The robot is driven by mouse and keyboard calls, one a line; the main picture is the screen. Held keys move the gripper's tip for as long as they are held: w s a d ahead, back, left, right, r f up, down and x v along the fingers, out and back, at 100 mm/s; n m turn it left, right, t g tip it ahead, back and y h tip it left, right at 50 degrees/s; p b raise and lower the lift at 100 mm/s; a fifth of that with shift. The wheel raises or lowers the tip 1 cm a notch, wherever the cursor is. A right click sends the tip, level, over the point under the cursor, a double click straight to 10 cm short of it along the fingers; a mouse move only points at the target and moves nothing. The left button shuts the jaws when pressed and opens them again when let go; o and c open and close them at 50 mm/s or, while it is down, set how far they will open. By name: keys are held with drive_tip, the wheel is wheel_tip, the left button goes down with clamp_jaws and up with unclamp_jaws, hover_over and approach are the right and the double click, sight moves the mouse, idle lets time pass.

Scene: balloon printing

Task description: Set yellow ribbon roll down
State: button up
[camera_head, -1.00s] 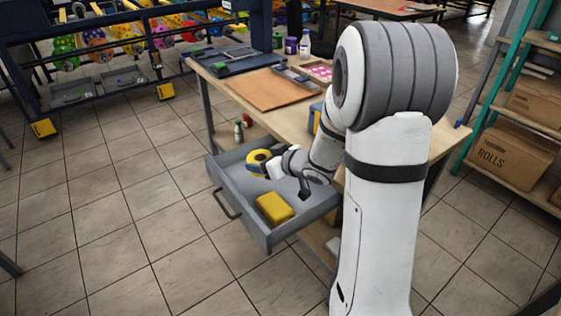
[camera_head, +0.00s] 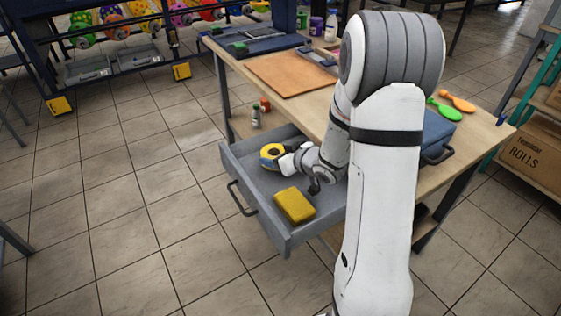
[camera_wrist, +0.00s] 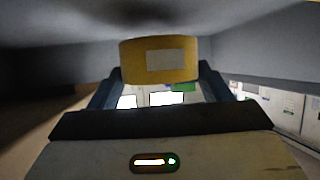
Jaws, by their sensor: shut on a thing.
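The yellow ribbon roll (camera_head: 270,154) shows in the head view at the back left of the open grey drawer (camera_head: 245,180), within its walls. My gripper (camera_head: 284,158) reaches in from the right and is shut on the roll. In the wrist view the roll (camera_wrist: 158,62) sits between the fingertips, with a pale label on its side. Whether the roll touches the drawer floor I cannot tell. A yellow block (camera_head: 294,205) lies in the front part of the drawer, apart from the roll.
The wooden table (camera_head: 335,110) stands over the drawer, with a brown board (camera_head: 290,75) and a blue case (camera_head: 436,135) on it. A small bottle (camera_head: 256,116) stands on a lower shelf behind the drawer. The drawer floor between roll and block is clear.

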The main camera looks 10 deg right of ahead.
drive_tip(key=shift+f, duration=0.9)
drive_tip(key=shift+f, duration=0.15)
drive_tip(key=o, duration=1)
drive_tip(key=shift+s+d+r, duration=0.15)
drive_tip(key=shift+s+r, duration=0.05)
drive_tip(key=shift+r, duration=0.1)
drive_tip(key=p+v, duration=0.1)
drive_tip(key=v, duration=0.6)
